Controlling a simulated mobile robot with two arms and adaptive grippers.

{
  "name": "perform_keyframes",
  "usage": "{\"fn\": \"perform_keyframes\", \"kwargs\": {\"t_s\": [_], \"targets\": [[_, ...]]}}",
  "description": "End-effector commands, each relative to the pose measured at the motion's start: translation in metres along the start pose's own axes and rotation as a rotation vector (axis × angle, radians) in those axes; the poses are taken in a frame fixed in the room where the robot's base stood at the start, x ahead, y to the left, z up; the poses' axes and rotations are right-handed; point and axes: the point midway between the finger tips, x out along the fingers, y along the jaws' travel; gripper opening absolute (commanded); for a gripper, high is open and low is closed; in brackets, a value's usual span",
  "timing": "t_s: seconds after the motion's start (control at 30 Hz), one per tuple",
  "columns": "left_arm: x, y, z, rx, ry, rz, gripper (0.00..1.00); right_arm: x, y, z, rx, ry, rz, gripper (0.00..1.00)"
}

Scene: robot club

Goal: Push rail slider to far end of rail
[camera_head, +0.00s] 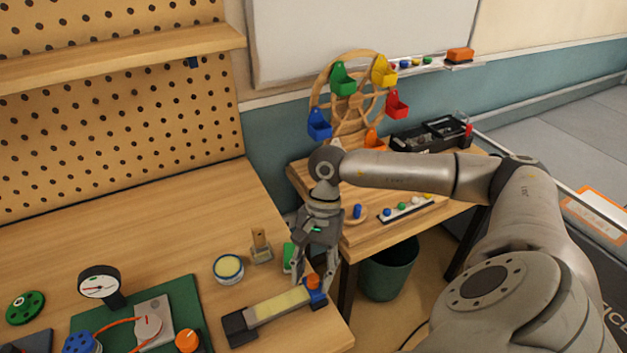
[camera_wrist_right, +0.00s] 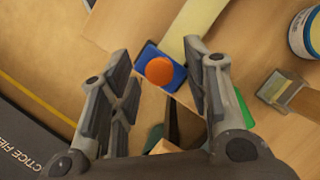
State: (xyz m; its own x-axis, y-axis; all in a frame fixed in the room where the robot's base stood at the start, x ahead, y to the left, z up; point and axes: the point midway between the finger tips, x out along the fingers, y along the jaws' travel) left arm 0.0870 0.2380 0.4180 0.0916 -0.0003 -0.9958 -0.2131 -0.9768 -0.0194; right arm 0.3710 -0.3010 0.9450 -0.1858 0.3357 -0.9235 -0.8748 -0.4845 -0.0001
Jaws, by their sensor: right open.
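The rail (camera_head: 275,308) lies on the wooden workbench near its right front corner, with a pale yellow strip and a dark block at its left end. The slider, a blue block (camera_head: 314,297) with an orange knob (camera_head: 312,283), sits at the right end of the rail. My right gripper (camera_head: 313,281) points down at the slider, its fingers apart. In the right wrist view the slider's orange knob (camera_wrist_right: 159,71) shows between the open fingers (camera_wrist_right: 156,55); I cannot tell whether a finger touches it. My left gripper is out of view.
A green block (camera_head: 289,257) stands just behind my right gripper. A wooden-handled block (camera_head: 261,246) and a round tin (camera_head: 228,268) stand behind the rail. A green board with a gauge (camera_head: 99,283) is at the left. The bench ends just right of the rail.

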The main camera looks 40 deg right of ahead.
Motion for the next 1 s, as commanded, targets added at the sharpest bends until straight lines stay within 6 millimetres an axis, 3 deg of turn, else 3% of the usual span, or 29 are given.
{"fn": "perform_keyframes", "kwargs": {"t_s": [0.5, 0.7, 1.0], "targets": [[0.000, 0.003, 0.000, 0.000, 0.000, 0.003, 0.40, -0.097, -0.001, 0.000, -0.001, 0.001, -0.004, 0.44], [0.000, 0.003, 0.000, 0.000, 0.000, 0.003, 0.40, -0.114, 0.000, 0.000, 0.000, 0.001, -0.002, 0.44], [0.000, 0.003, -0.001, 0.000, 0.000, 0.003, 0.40, -0.116, 0.000, 0.000, 0.000, 0.000, 0.000, 0.44]]}}
